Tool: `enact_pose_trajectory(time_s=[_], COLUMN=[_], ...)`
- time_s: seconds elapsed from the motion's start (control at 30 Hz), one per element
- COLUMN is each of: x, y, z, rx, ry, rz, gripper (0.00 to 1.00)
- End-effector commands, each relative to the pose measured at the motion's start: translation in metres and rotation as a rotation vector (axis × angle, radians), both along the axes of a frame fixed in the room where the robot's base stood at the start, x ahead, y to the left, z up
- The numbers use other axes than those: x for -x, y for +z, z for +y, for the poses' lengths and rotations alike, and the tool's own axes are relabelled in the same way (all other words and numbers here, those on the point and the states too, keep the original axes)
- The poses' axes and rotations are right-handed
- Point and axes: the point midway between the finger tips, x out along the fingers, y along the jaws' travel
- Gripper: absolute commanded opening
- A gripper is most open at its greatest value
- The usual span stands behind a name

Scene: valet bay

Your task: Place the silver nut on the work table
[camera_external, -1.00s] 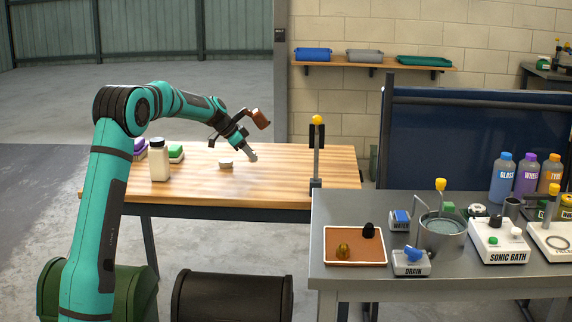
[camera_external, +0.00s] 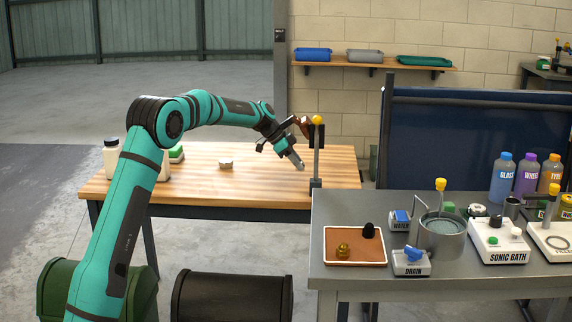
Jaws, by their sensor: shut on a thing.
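My gripper (camera_external: 297,161) is at the right end of the wooden table (camera_external: 210,188), a little above its top and just left of the upright post. It is tilted down to the right and shut on a small grey piece at its tips. The piece looks like the silver nut, but it is too small to make out clearly. No other silver nut shows.
The post (camera_external: 316,150) with a yellow top stands close to my gripper. A sonic bath (camera_external: 498,243) and several bottles crowd the metal table's right side.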

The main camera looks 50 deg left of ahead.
Motion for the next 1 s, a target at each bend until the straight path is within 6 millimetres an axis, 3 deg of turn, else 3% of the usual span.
enact_pose_trajectory(time_s=[0.4, 0.67, 1.0], x=[-0.06, -0.069, -0.068], y=[0.0, -0.003, -0.035], z=[-0.06, -0.068, -0.068], rx=[0.0, 0.001, -0.001], ry=[-0.002, 0.001, 0.001], rz=[-0.002, -0.001, 0.0], gripper=[0.0, 0.0, 0.0])
